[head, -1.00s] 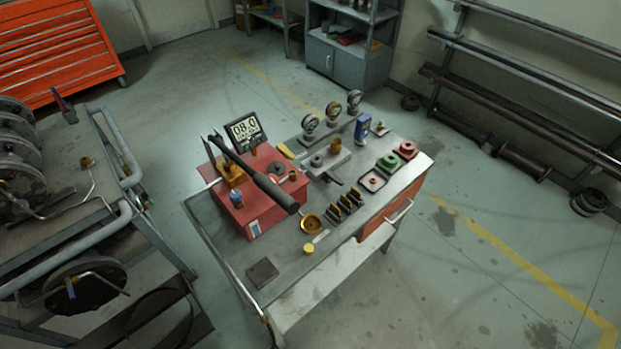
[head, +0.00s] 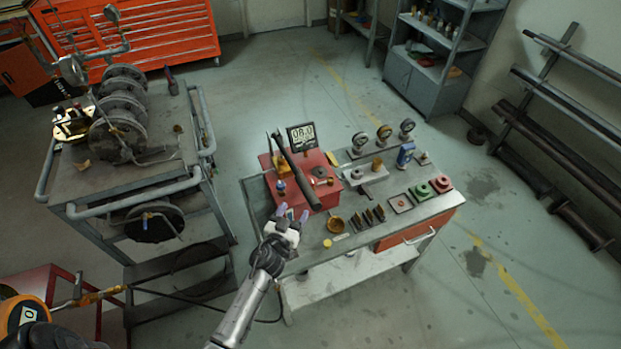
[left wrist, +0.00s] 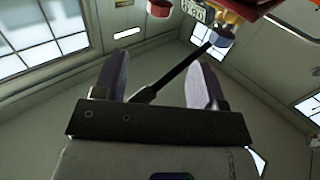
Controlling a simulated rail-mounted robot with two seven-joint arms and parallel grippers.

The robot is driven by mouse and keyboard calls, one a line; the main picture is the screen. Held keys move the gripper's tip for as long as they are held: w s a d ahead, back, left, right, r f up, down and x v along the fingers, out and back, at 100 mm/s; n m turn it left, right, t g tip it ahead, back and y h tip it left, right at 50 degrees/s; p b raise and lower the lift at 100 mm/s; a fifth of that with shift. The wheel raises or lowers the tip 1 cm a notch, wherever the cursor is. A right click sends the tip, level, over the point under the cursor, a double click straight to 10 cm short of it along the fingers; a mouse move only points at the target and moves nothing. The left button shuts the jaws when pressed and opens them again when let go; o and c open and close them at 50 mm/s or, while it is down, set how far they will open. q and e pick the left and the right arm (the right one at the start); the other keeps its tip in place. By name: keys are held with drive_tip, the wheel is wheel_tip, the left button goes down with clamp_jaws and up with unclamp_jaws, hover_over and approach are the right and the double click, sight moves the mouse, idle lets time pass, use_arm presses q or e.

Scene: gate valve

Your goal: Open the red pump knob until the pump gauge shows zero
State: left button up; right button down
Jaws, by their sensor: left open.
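The red pump (head: 283,191) sits on the left part of the workbench, with a long black lever (head: 298,175) slanting across it. A blue-capped fitting (head: 281,187) and a dark round part (head: 319,172) are on the pump; I cannot tell a red knob apart in the head view. My left gripper (head: 292,212) is open and empty, near the pump's front edge and apart from it. In the left wrist view, a red round part (left wrist: 159,8) shows beyond the open fingers. My right gripper is not in view.
A cart with reels (head: 117,137) stands left. An orange round device (head: 22,312) is at lower left.

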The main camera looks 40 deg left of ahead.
sight(315, 184)
use_arm(q)
drive_tip(key=b+x, duration=0.2)
drive_tip(key=x, duration=1.1)
drive_tip(key=shift+w+b, duration=0.2)
drive_tip(key=shift+b, duration=0.15)
drive_tip(key=shift+c, duration=0.3)
